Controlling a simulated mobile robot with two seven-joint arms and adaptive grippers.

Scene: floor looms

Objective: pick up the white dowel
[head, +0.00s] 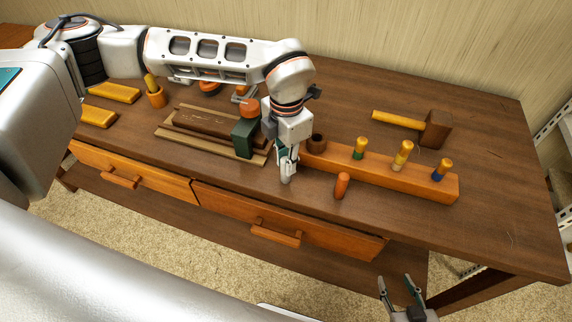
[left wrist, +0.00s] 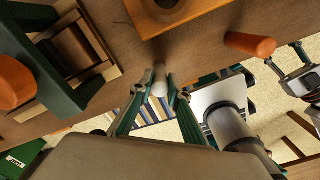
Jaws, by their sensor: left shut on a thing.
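The white dowel (left wrist: 159,82) is a short pale peg between the fingertips of my left gripper (left wrist: 160,90), seen in the left wrist view. In the head view my left gripper (head: 287,172) points down at the bench's front edge, left of the wooden rack (head: 375,178), and its fingers hide most of the dowel. The left gripper is shut on the dowel. I cannot tell whether the dowel touches the bench top. My right gripper (head: 402,292) is open and empty in front of the bench, low in the head view; it also shows in the left wrist view (left wrist: 290,72).
An orange dowel (head: 342,186) stands in front of the rack. The rack holds several pegs with yellow tops. A mallet (head: 434,130) lies behind it. A green vise-like block (head: 245,138) is left of my left gripper. Two drawers (head: 285,220) front the bench; its right end is clear.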

